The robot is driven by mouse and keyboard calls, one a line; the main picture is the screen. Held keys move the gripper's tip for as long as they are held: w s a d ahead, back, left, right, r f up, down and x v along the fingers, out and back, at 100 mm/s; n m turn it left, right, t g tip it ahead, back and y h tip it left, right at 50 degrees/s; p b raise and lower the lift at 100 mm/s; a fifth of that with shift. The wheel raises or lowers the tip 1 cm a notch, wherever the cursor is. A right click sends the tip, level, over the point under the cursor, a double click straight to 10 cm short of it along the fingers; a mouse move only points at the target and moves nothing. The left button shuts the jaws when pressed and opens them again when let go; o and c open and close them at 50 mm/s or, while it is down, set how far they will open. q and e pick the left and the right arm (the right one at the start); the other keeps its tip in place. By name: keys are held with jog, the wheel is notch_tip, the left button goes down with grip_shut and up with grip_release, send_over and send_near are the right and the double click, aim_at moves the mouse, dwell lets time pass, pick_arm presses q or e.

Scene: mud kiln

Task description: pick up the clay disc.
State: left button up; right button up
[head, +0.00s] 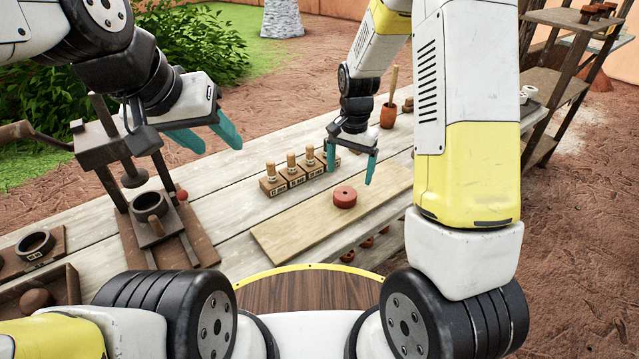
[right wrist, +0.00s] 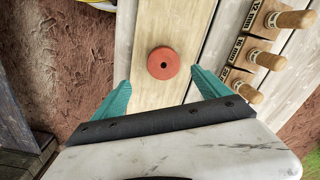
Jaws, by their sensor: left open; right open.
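The clay disc (head: 344,196) is a small round orange-red piece with a hole in its middle. It lies flat on a pale wooden board (head: 290,236) on the table. In the right wrist view the disc (right wrist: 163,63) sits ahead of and between the fingers, with nothing touching it. My right gripper (head: 350,177) is open and empty, its teal fingers above the board close to the disc; it also shows in the right wrist view (right wrist: 158,88). My left gripper (head: 212,141) is open and empty, high over the left part of the table, away from the disc.
Several wooden stamp blocks with pegs (head: 296,171) stand just behind the board. A wooden press (head: 150,205) stands at the left, with a ring mould (head: 35,245) beside it. A red pot (head: 388,116) stands farther back. A shelf rack (head: 560,75) is at the right.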

aim_at(345, 195)
jog(key=f, duration=0.9)
jog(key=shift+w+a, duration=0.25)
jog(key=shift+a, duration=0.1)
jog(key=shift+r, duration=0.1)
jog(key=shift+c, duration=0.3)
jog(key=c, duration=1.6)
jog(key=shift+r, duration=0.1)
